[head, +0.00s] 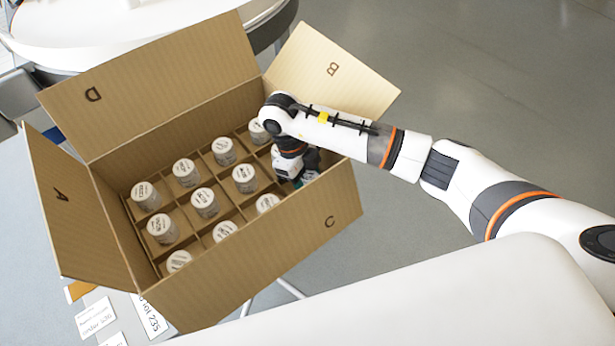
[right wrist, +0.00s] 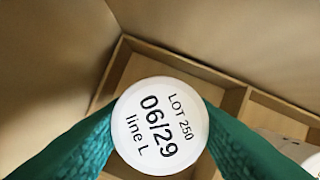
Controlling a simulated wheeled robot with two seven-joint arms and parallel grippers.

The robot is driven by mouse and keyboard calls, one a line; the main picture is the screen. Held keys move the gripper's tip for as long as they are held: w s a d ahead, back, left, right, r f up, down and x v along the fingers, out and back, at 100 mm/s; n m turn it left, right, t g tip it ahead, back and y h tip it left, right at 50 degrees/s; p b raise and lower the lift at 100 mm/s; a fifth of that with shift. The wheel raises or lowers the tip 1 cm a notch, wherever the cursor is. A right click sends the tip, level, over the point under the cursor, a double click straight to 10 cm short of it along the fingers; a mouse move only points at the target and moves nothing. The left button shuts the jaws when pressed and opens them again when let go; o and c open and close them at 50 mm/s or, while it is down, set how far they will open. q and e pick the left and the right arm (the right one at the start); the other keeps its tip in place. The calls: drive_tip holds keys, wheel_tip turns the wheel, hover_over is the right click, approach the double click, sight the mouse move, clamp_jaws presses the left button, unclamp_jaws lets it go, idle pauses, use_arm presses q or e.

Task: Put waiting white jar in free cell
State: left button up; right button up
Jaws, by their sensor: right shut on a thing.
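The white jar (right wrist: 160,126) shows in the right wrist view, its round lid facing up with "LOT 250 06/29 line L". My right gripper (head: 297,180) is shut on it, a teal finger on each side. The jar is over or inside a cell at the carton's corner; I cannot tell how deep. In the head view my gripper and arm hide the jar and most of that cell. The open cardboard carton (head: 270,262) has a divider grid with several white-lidded jars, such as one jar (head: 244,178), in other cells. My left gripper is out of view.
Carton flaps marked A (head: 62,195), B (head: 335,70) and D (head: 150,85) stand open. The side marked C (head: 335,215) is next to my right gripper. Paper labels (head: 95,318) lie at the lower left. A round white table (head: 120,35) stands behind.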

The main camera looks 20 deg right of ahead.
drive_tip(key=shift+f, duration=0.1)
drive_tip(key=o, duration=1.1)
drive_tip(key=v, duration=1.2)
drive_tip(key=shift+w, duration=0.1)
